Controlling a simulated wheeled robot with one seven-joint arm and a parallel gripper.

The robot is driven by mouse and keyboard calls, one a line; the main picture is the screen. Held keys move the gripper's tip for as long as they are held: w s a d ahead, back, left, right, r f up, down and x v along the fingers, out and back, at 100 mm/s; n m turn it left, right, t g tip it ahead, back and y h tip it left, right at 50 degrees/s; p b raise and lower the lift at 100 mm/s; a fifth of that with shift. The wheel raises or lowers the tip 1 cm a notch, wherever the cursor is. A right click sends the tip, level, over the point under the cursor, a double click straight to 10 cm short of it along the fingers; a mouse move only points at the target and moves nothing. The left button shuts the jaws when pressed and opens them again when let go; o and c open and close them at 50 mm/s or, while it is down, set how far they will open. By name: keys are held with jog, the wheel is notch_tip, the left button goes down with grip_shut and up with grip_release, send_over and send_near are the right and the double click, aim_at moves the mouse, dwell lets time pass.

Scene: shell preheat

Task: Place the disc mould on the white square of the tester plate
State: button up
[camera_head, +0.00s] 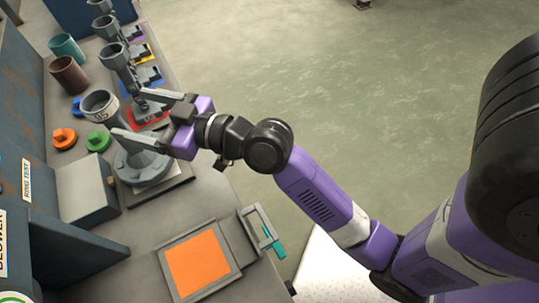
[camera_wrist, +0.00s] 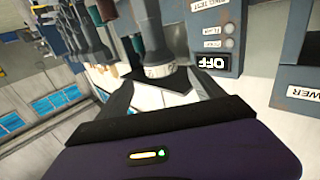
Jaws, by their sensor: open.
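The grey disc mould stands upright, its cup (camera_head: 100,105) on top and its round foot (camera_head: 147,172) over the tester plate (camera_head: 172,194). The fingertips also show in the wrist view (camera_wrist: 163,88). Contact with the mould cannot be made out.
A grey tester box (camera_head: 86,188) with an OFF display (camera_wrist: 211,64) stands beside the plate. Several similar grey moulds (camera_head: 116,54) stand in a row behind. Brown (camera_head: 68,75) and teal (camera_head: 66,48) cups stand at the left. An orange square pad (camera_head: 198,262) lies in front.

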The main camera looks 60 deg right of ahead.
jog(key=s+f+h, duration=0.1)
jog(key=s+f, duration=0.3)
jog(key=s, duration=0.3)
jog(key=s+f+m+g+h, duration=0.1)
jog(key=s+f, duration=0.3)
jog(key=s, duration=0.3)
jog(key=s+f+m+g+h, duration=0.1)
jog(key=s+f, duration=0.3)
jog(key=s, duration=0.4)
jog(key=shift+a, duration=0.1)
jog(key=s+a+r+g, duration=0.1)
jog(key=s, duration=0.8)
jog(key=shift+s+a+r, duration=0.25)
jog(key=shift+s+a, duration=0.1)
